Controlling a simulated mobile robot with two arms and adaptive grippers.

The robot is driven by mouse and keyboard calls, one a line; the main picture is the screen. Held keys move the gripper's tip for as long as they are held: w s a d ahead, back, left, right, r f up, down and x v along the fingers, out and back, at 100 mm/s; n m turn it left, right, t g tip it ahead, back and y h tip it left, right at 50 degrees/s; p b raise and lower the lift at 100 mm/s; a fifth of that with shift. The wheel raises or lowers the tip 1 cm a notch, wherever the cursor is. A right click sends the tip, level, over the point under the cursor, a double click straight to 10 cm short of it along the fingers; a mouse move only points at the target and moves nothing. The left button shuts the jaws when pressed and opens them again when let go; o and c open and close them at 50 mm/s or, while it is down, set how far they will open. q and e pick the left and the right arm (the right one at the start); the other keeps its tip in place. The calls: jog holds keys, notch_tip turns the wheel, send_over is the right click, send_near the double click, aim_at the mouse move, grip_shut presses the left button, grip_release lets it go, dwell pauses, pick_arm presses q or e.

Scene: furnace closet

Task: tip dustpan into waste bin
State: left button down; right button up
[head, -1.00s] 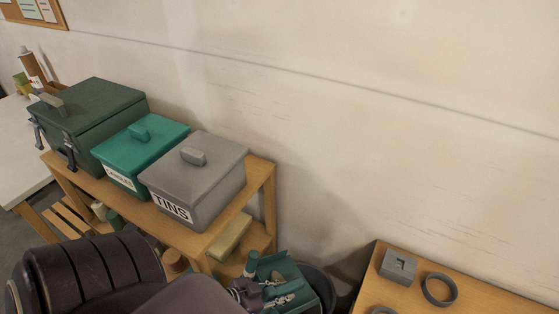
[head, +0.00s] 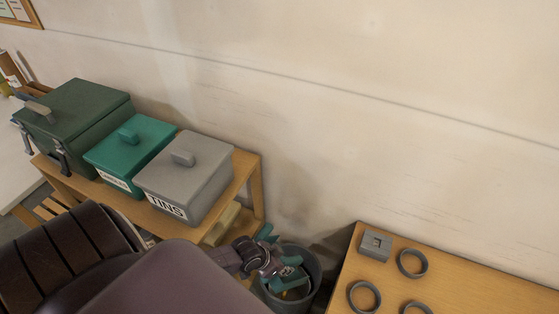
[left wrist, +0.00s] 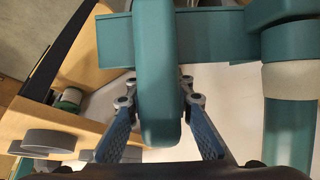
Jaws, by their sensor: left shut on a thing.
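My left gripper (head: 258,258) is shut on the handle of the teal dustpan (head: 291,282). The dustpan is at the mouth of the dark grey waste bin (head: 314,264) and looks tilted into it, partly hidden by the gripper. In the left wrist view the dustpan's handle (left wrist: 155,85) runs between the two fingers (left wrist: 163,140). Something yellowish shows low in the bin, too small to identify. How much the dustpan holds is hidden. My right gripper is not in view.
A low wooden shelf (head: 247,195) left of the bin carries a grey box marked TINS (head: 190,175), a teal box (head: 140,150) and a dark green box (head: 75,115). A wooden table (head: 460,290) at right holds grey rings (head: 412,263) and a grey block (head: 375,246).

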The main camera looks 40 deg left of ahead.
aim_at(294, 259)
pick_arm(q)
jog(key=shift+w+d+r+g, duration=0.2)
jog(key=shift+w+r+g, duration=0.2)
jog(key=shift+w, duration=0.3)
jog(key=shift+w+d+g+y+p, duration=0.25)
jog(key=shift+w+g+y+p, duration=0.05)
jog(key=shift+w+g+p, duration=0.35)
jog(key=shift+w+d+f+g, duration=0.1)
jog(key=shift+w+f+g, duration=0.05)
jog(key=shift+w+g, duration=0.15)
jog(key=shift+w+d+g, duration=0.1)
jog(key=shift+w+g, duration=0.15)
jog(key=shift+w, duration=0.15)
jog(key=shift+w+d+g+y+b, duration=0.2)
jog(key=shift+w+g+b, duration=0.1)
jog(key=shift+w+b, duration=0.15)
jog(key=shift+w+d+g+y+b, duration=0.1)
jog(key=shift+w+g+y+b, duration=0.15)
jog(key=shift+w+b, duration=0.2)
jog(key=shift+w+d+g, duration=0.15)
jog(key=shift+w+g, duration=0.2)
jog(key=shift+g, duration=0.2)
jog(key=shift+r, duration=0.2)
